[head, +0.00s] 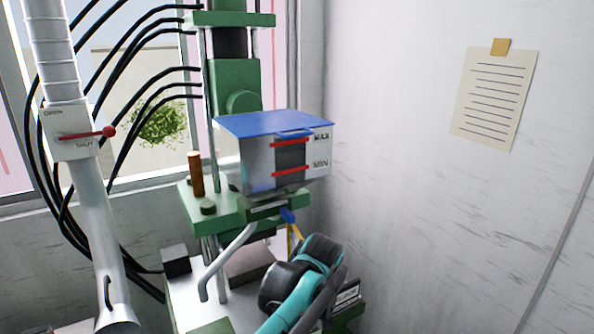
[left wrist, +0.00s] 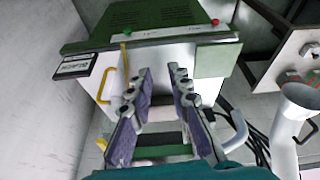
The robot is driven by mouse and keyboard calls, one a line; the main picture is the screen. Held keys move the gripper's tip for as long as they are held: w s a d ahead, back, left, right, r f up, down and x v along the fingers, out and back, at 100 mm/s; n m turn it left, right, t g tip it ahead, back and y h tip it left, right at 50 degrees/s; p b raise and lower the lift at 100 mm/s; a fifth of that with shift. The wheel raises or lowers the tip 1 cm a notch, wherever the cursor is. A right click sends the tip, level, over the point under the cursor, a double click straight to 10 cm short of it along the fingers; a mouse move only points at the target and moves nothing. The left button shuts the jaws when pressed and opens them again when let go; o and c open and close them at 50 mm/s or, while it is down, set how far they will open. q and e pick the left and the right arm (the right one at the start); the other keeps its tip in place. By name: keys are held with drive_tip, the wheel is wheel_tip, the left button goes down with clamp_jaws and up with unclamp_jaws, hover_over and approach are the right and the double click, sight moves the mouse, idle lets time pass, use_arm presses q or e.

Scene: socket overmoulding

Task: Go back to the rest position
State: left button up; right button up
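My left gripper (left wrist: 160,76) shows in the left wrist view with its two purple-padded fingers apart and nothing between them. Behind the fingers is the machine's pale front with a green top (left wrist: 150,22). In the head view a teal and black arm (head: 300,284) reaches in from the bottom, in front of the green machine (head: 235,88). It is probably my left arm, and its fingers cannot be made out there. My right gripper is in neither view.
A metal hopper (head: 256,165) with a blue lid and MAX/MIN marks sits on the machine. A grey pipe (head: 88,185) with a red lever (head: 95,133) stands left. Black cables (head: 165,72) hang between. A yellow handle (left wrist: 105,86) is near the fingers. The right wall (head: 420,210) is bare below a note.

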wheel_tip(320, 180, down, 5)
drive_tip(key=b, duration=0.4)
drive_tip(key=shift+b, duration=0.35)
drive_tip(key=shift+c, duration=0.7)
use_arm(q)
drive_tip(key=s+a+f+m+t+h, duration=0.1)
drive_tip(key=s+a+f+m+t, duration=0.1)
drive_tip(key=s+a+f, duration=0.3)
drive_tip(key=s+a+f+m+t+h, duration=0.1)
drive_tip(key=s+a+f+m, duration=0.4)
drive_tip(key=s+a, duration=0.7)
drive_tip(key=shift+s+a+f+t, duration=0.35)
drive_tip(key=shift+a+t, duration=0.15)
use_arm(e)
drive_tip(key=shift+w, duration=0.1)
